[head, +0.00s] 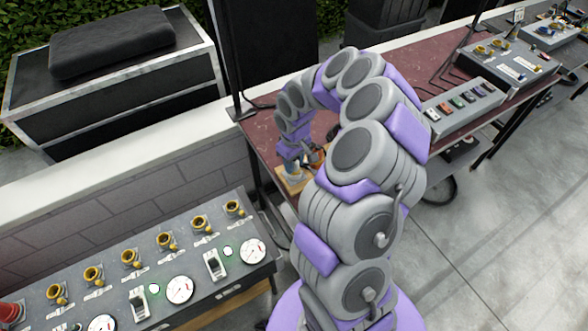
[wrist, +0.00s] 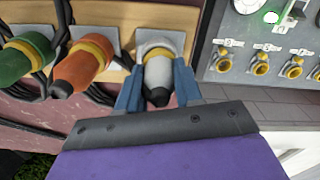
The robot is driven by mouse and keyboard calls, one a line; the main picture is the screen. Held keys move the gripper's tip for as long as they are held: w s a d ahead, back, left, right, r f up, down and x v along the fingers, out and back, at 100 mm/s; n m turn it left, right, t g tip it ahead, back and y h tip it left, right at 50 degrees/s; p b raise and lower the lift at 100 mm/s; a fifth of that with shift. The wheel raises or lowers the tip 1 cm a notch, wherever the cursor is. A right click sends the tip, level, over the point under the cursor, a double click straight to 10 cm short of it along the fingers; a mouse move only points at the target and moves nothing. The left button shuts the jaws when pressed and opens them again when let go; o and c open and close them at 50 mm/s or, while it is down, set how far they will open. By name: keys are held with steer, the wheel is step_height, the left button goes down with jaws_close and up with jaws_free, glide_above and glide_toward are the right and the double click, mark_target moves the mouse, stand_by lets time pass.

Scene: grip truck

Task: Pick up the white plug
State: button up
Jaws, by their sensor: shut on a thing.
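The white plug (wrist: 160,72) has a yellow ring and sits against a wooden board (wrist: 113,15) in the wrist view. My gripper (wrist: 158,90) is shut on it, with one blue finger on each side of its body. An orange plug (wrist: 80,67) and a green plug (wrist: 25,57) are beside it to the left, on the same board. In the head view my arm hides most of the board (head: 291,180) and the plugs, and the white plug cannot be made out clearly there.
A control panel (head: 150,265) with gauges and yellow-ringed sockets stands at the lower left. Black cables run around the orange and green plugs. The reddish table (head: 400,65) carries another panel (head: 464,108) farther right. Open paved floor (head: 500,220) lies at the right.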

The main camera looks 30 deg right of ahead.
steer(key=c, duration=0.3)
steer(key=shift+d, duration=0.1)
steer(key=shift+c, duration=0.2)
steer(key=shift+r, duration=0.1)
